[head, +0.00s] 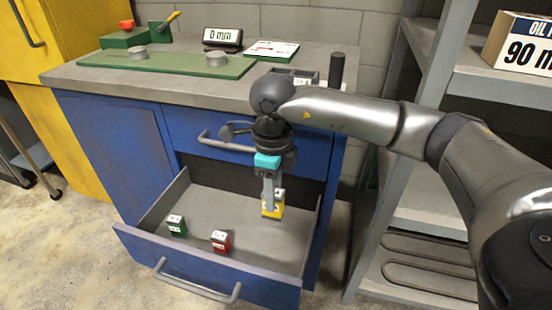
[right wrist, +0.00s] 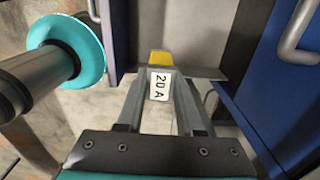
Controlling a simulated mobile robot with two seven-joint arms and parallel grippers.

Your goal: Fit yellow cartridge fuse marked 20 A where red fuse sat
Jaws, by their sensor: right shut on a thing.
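My right gripper (head: 270,202) points down over the open drawer (head: 200,272). It is shut on the yellow fuse (head: 272,211). The fuse also shows in the right wrist view (right wrist: 160,58), with its white "20 A" label between the fingers. I cannot tell whether the fuse touches the drawer floor. A red fuse (head: 221,243) stands near the drawer's front, left of the gripper. A green fuse (head: 176,226) stands further left. A small dark holder with a white label (head: 303,80) is on the counter, partly hidden by my right arm. My left gripper is not in view.
The counter (head: 85,78) carries a green plate (head: 160,62) with grey round parts, a "0 mm" display (head: 222,37), a card (head: 272,50) and a dark upright post (head: 336,70). A shut drawer (head: 190,128) is above the open one. Metal shelving (head: 420,215) stands at right.

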